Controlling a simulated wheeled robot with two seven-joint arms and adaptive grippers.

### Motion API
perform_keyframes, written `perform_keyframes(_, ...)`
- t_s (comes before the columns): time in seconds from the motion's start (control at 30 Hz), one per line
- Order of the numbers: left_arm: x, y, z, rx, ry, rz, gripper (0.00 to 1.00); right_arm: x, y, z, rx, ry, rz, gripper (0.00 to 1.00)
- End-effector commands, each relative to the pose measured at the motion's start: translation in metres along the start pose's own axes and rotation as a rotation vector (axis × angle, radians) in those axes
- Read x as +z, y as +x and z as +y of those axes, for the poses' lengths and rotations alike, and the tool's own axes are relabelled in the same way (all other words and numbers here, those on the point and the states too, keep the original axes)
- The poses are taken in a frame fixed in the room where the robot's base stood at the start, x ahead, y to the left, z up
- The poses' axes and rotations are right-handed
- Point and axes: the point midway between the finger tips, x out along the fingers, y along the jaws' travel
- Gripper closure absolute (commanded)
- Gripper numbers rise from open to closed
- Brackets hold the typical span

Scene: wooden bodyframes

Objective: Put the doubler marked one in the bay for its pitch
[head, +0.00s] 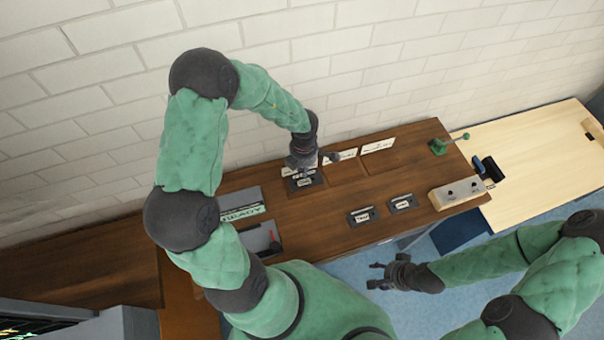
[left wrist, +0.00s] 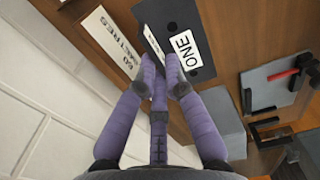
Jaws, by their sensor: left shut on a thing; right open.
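My left gripper (head: 303,166) is shut on a dark grey doubler (head: 306,183), over the left end of the row of bays at the back of the bench. In the left wrist view the doubler (left wrist: 168,14) has a white label reading ONE, and the fingers (left wrist: 166,72) close on its edge. A white card beside it (left wrist: 112,42) seems to read 60 and a word ending in METRES. I cannot tell whether the doubler touches the bay floor. Two more bays (head: 345,174) (head: 378,162) lie to the right. My right gripper (head: 378,277) is open and empty in front of the bench.
Two more labelled dark doublers (head: 362,216) (head: 403,203) lie near the bench's front edge. A grey tray with a red-handled item (head: 262,239) lies left. The brick wall is close behind.

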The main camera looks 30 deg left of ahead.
Motion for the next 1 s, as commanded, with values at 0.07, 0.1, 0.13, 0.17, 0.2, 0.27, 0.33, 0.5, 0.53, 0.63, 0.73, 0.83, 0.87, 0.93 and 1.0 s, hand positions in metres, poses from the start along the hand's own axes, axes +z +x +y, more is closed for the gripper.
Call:
perform_keyframes(0.07, 0.0, 0.01, 0.008, 0.001, -0.001, 0.0, 1.0, 0.0, 0.005, 0.002, 0.0, 0.0, 0.0, 0.46)
perform_keyframes(0.1, 0.001, 0.013, 0.011, 0.001, -0.001, -0.001, 1.0, 0.0, 0.005, 0.002, 0.0, 0.0, 0.0, 0.46)
perform_keyframes(0.13, 0.001, 0.014, 0.012, 0.001, -0.001, -0.001, 1.0, 0.0, 0.006, 0.002, 0.0, 0.0, 0.0, 0.46)
perform_keyframes(0.17, 0.001, 0.015, 0.013, 0.001, 0.0, 0.0, 1.0, 0.0, 0.006, 0.002, 0.0, 0.0, 0.0, 0.46)
perform_keyframes(0.2, 0.001, 0.016, 0.014, 0.001, 0.0, 0.0, 1.0, 0.0, 0.006, 0.002, 0.0, 0.0, 0.0, 0.46)
perform_keyframes(0.27, 0.002, 0.018, 0.016, 0.001, 0.0, 0.0, 1.0, 0.0, 0.007, 0.002, 0.0, 0.0, 0.0, 0.46)
perform_keyframes(0.33, 0.002, 0.022, 0.019, 0.001, 0.0, -0.001, 1.0, 0.0, 0.008, 0.003, 0.0, 0.0, 0.0, 0.46)
perform_keyframes(0.5, 0.002, 0.047, 0.022, 0.0, 0.001, 0.0, 1.0, -0.001, 0.02, 0.007, 0.0, 0.0, 0.0, 0.46)
perform_keyframes(0.53, 0.002, 0.051, 0.022, -0.001, 0.001, 0.0, 1.0, -0.001, 0.022, 0.008, 0.0, 0.0, 0.0, 0.46)
perform_keyframes(0.63, 0.002, 0.058, 0.023, 0.001, 0.001, -0.001, 1.0, -0.001, 0.025, 0.009, 0.0, 0.0, 0.0, 0.46)
perform_keyframes(0.73, 0.002, 0.056, 0.023, 0.002, 0.001, -0.001, 1.0, -0.001, 0.024, 0.008, 0.0, 0.0, 0.0, 0.46)
perform_keyframes(0.83, 0.002, 0.056, 0.023, 0.002, 0.001, -0.001, 1.0, -0.001, 0.023, 0.008, 0.0, 0.0, 0.0, 0.46)
perform_keyframes(0.87, 0.002, 0.056, 0.023, 0.001, 0.001, -0.001, 1.0, -0.001, 0.023, 0.008, 0.0, 0.0, 0.0, 0.46)
perform_keyframes(0.93, 0.002, 0.057, 0.023, 0.001, 0.001, 0.0, 1.0, -0.001, 0.022, 0.008, 0.0, 0.0, 0.0, 0.46)
perform_keyframes(1.0, 0.002, 0.059, 0.022, 0.0, 0.001, 0.0, 0.86, -0.001, 0.022, 0.008, 0.0, 0.0, 0.0, 0.46)
